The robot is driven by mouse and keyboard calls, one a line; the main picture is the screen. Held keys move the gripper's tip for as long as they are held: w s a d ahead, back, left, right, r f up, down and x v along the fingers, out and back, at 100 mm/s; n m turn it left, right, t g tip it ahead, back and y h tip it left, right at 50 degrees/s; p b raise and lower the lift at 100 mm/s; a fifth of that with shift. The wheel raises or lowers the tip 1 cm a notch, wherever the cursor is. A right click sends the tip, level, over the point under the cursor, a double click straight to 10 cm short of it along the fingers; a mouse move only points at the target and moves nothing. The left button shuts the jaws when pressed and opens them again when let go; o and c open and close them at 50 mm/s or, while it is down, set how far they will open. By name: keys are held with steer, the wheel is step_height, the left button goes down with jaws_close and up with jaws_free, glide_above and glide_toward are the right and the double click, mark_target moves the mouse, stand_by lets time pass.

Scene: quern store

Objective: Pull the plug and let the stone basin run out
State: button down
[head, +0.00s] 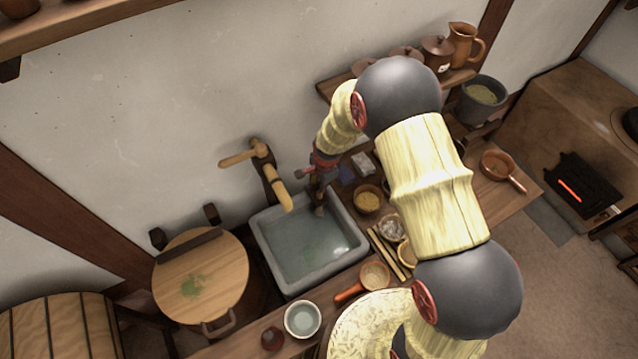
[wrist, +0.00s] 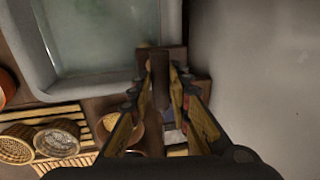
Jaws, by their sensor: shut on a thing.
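The grey stone basin (head: 262,250) stands against the wall with pale greenish water (head: 305,245) in it. Its rim (wrist: 40,75) and water (wrist: 100,35) also fill the upper left of the wrist view. My gripper (head: 319,196) reaches down at the basin's back right corner. In the wrist view, my gripper (wrist: 161,72) is shut on a dark brown wooden piece, which looks like the plug (wrist: 160,92), near the basin's corner. The plug's lower end is hidden, so I cannot tell whether it is seated.
A wooden spout (head: 276,187) overhangs the basin's back edge. A round wooden lid (head: 215,265) lies to its left. Small bowls, including one with yellow contents (head: 367,201), crowd the counter at right. A pale bowl (head: 303,318) stands in front. A shelf with jugs (head: 462,45) is behind my arm.

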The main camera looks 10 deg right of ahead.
steer(key=shift+r, duration=0.1)
steer(key=shift+w+r+p, duration=0.15)
steer(key=shift+r+p, duration=1)
steer(key=shift+r, duration=0.85)
steer(key=c, duration=1.7)
jaws_free()
steer(key=shift+f, duration=0.1)
steer(key=shift+o, duration=0.2)
step_height(320, 180, up, 12)
steer(key=s, duration=0.2)
steer(key=shift+s+d, duration=0.2)
steer(key=shift+d, duration=0.2)
steer(key=shift+f, duration=0.2)
